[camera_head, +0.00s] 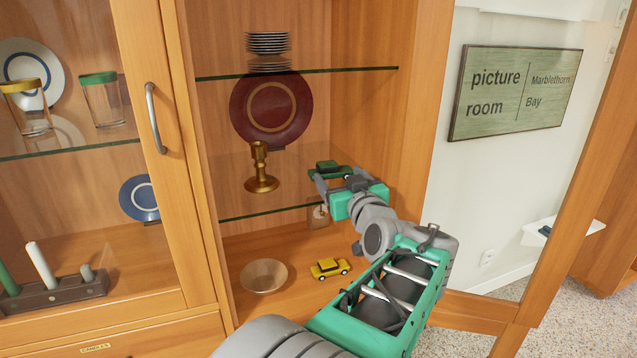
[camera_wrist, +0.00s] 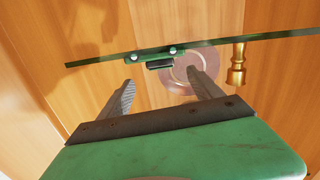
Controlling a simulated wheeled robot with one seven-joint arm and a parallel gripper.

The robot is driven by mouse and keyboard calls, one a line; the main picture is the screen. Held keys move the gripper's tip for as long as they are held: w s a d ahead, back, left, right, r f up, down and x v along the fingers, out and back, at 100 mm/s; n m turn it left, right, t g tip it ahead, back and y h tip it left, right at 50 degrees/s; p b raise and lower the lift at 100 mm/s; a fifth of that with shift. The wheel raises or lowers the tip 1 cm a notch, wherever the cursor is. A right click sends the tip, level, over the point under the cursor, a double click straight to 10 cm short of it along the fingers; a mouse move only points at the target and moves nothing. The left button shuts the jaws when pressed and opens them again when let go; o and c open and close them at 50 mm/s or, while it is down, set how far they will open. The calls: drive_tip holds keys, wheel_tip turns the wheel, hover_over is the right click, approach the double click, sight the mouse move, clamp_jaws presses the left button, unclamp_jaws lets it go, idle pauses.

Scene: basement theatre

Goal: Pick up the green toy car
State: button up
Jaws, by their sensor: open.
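The green toy car (camera_head: 328,168) sits on the middle glass shelf (camera_head: 285,208) of the open cabinet, right of the brass candlestick. In the wrist view the car (camera_wrist: 153,54) appears at the shelf edge with its wheels uppermost in the picture, just beyond my fingertips. My gripper (camera_head: 333,178) is open and empty, reaching in at shelf height in front of the car. In the wrist view its two fingers (camera_wrist: 160,77) are spread on either side of the car's line, apart from it. The fingers partly cover the car in the head view.
The brass candlestick (camera_head: 261,170) stands left of the car, before a dark red plate (camera_head: 271,108). Below are a yellow toy car (camera_head: 330,267), a bowl (camera_head: 264,276) and a small tag-like object (camera_head: 318,217). The cabinet's right wall (camera_head: 385,110) is close to my arm.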

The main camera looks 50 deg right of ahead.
drive_tip(key=shift+w+d+f+m, duration=0.1)
drive_tip(key=shift+w+d+m, duration=0.05)
drive_tip(key=shift+w+m, duration=0.15)
drive_tip(key=p+x, duration=0.3)
drive_tip(key=x, duration=0.2)
drive_tip(key=p+x, duration=0.3)
drive_tip(key=x, duration=0.3)
drive_tip(key=shift+r, duration=0.3)
drive_tip(key=shift+w+d+f, duration=0.15)
drive_tip(key=shift+w+d, duration=0.1)
drive_tip(key=shift+w, duration=0.1)
drive_tip(key=shift+c, duration=0.5)
drive_tip(key=c, duration=1.5)
drive_tip(key=shift+o, duration=0.2)
